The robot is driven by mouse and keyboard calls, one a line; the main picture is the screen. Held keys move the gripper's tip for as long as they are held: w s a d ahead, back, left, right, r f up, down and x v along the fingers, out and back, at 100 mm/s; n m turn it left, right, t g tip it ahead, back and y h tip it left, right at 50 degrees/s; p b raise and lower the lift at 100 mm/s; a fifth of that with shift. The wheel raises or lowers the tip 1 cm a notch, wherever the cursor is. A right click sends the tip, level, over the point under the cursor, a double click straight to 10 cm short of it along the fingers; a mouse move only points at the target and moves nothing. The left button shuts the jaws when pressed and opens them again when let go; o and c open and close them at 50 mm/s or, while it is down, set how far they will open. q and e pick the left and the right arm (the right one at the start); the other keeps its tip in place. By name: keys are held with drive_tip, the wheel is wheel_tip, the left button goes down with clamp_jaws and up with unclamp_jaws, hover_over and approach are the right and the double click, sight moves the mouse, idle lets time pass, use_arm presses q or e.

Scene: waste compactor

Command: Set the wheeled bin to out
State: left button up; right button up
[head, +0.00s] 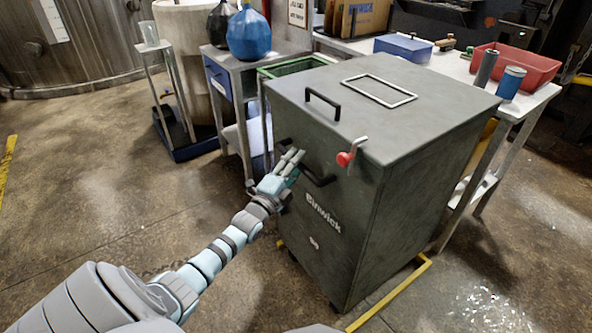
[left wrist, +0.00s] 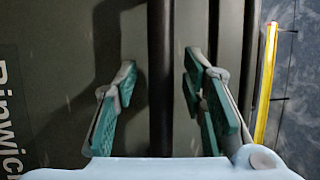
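The wheeled bin is likely the dark grey-green box marked "Binwick" (head: 345,225). It stands upright on the floor, its foot beside a yellow floor frame (head: 390,292). A black bar handle (head: 320,181) is on its front face. My left gripper (head: 294,160) is at the left part of this handle. In the left wrist view, the green-padded fingers (left wrist: 160,95) are open, one on each side of the dark handle bar (left wrist: 161,60), with gaps on both sides. My right gripper is not in view.
A red-knobbed lever (head: 346,158) sticks out at the top front edge of the box. A black lid handle (head: 322,98) is on top. A workbench with a red tray (head: 515,70) stands behind right, and a grey cart (head: 237,105) behind left. The floor in front is clear.

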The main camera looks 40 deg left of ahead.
use_arm(q)
drive_tip(key=shift+w+r, duration=0.1)
drive_tip(key=shift+w, duration=0.1)
clamp_jaws()
drive_tip(key=shift+s, duration=0.15)
